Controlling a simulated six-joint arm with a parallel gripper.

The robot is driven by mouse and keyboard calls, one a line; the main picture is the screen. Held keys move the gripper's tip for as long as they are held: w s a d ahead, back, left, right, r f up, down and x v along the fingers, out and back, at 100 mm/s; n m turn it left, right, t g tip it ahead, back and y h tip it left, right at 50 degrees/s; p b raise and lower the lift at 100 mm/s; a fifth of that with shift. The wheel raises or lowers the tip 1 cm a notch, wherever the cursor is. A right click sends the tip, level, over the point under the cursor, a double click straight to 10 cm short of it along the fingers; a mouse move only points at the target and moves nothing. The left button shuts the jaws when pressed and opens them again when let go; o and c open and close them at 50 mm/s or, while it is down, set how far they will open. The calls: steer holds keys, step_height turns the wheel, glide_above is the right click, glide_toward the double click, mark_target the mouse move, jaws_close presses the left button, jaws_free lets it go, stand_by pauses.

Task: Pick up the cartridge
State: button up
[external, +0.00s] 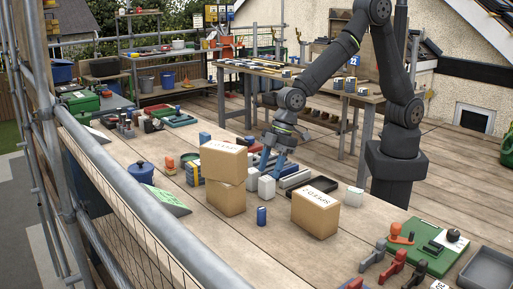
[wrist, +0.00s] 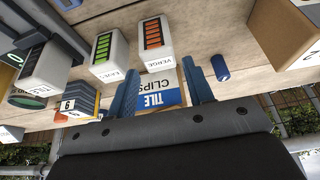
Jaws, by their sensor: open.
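No single object is clearly marked as the cartridge. Candidates are two white blocks with coloured bars: one labelled VERGE with orange bars (wrist: 152,40), and one labelled EAVES with green bars (wrist: 110,55). Two white blocks (external: 266,187) stand beside the stacked cartons in the external view. A small blue cylinder (external: 262,216) stands in front of them; a blue cylinder also shows in the wrist view (wrist: 220,67). My gripper (external: 273,164) is open, blue fingers pointing down, just behind the white blocks. In the wrist view its fingers (wrist: 160,76) flank a TILE CLIPS box (wrist: 160,91), with no contact visible.
Two stacked cartons (external: 224,180) stand left of my gripper and another carton (external: 316,213) to its right. A dark tray (external: 309,187) lies behind. A blue pot (external: 142,172) stands at the left; a green board with clamps (external: 430,246) is at the right.

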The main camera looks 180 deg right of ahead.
mark_target(267, 177)
steer(key=shift+x, duration=3.25)
steer(key=shift+s+a+f, duration=0.1)
steer(key=shift+s+a, duration=0.05)
steer(key=shift+s, duration=0.05)
steer(key=c, duration=0.8)
steer(key=shift+o, duration=0.2)
